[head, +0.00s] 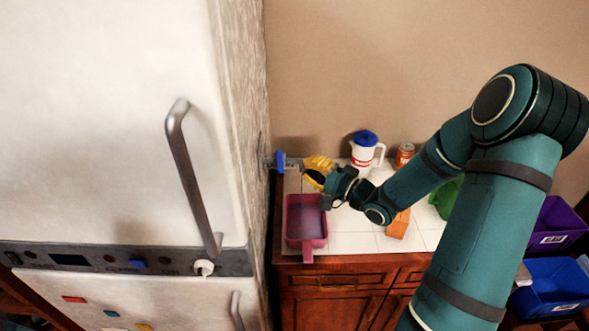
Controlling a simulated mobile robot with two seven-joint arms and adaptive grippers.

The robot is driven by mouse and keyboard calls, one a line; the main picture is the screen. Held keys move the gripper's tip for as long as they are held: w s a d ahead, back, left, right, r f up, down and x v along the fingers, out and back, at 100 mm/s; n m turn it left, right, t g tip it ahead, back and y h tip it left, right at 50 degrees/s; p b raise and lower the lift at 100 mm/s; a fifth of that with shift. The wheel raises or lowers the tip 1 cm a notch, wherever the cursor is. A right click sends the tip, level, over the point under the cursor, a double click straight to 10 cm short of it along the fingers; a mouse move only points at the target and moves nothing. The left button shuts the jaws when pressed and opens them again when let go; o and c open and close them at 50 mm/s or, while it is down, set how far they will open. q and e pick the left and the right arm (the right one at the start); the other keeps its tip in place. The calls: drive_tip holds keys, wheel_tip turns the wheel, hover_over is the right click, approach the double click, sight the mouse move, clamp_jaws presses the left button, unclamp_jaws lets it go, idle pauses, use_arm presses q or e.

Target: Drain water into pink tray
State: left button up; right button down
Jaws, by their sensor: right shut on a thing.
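The pink tray (291,227) sits on the white tiled counter beside the tall white appliance, its handle pointing toward me. My right gripper (325,180) is above the tray's far right side. It is shut on a yellow thing (318,161) with a dark area on its near side, perhaps an opening. The yellow thing is just right of a blue part (281,162) on a grey fitting by the appliance's side; I cannot tell whether they touch. No water can be made out. My left gripper is out of view.
A white jug with a blue lid (363,150) and an orange can (404,154) stand at the back. An orange block (398,225) and a green thing (444,198) are to the right. Purple (562,222) and blue (550,285) bins stand at far right.

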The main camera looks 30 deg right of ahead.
sight(280, 161)
drive_tip(key=shift+w+a, duration=0.5)
drive_tip(key=shift+a, duration=0.4)
drive_tip(key=shift+w+a, duration=0.45)
drive_tip(key=shift+a, duration=0.4)
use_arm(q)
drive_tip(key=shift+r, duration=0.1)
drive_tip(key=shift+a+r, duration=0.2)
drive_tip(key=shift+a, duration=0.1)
use_arm(e)
drive_tip(key=shift+w+a, duration=0.15)
drive_tip(key=shift+a, duration=0.55)
drive_tip(key=shift+a, duration=0.1)
